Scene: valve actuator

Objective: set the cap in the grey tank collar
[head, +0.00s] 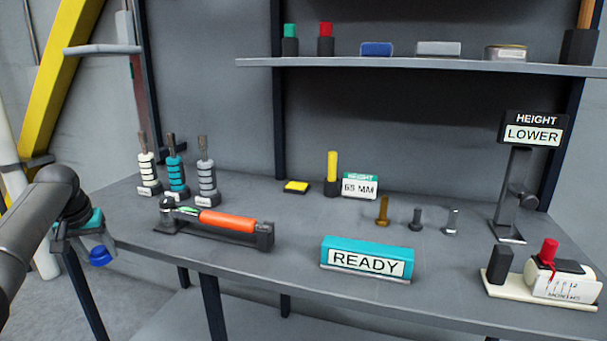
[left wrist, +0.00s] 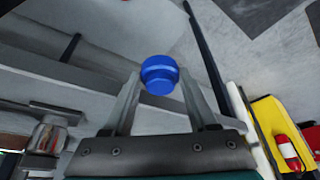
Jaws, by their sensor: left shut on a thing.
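My left gripper (head: 95,246) is at the left of the head view, off the left end of the bench. It is shut on a blue cap (head: 99,258). In the left wrist view the same cap (left wrist: 160,75) sits between the two fingertips. I cannot clearly make out a grey tank collar in either view. A grey ringed upright piece (head: 207,181) stands at the back left of the bench, apart from the cap; I cannot tell whether it belongs to a tank. My right gripper is not in view.
White (head: 147,172) and teal (head: 176,174) ringed pieces stand beside the grey one. An orange-handled tool (head: 228,222) lies in front of them. A teal READY block (head: 367,260) is near the front edge. A HEIGHT sign (head: 535,128) stands at right. A shelf (head: 420,66) hangs above.

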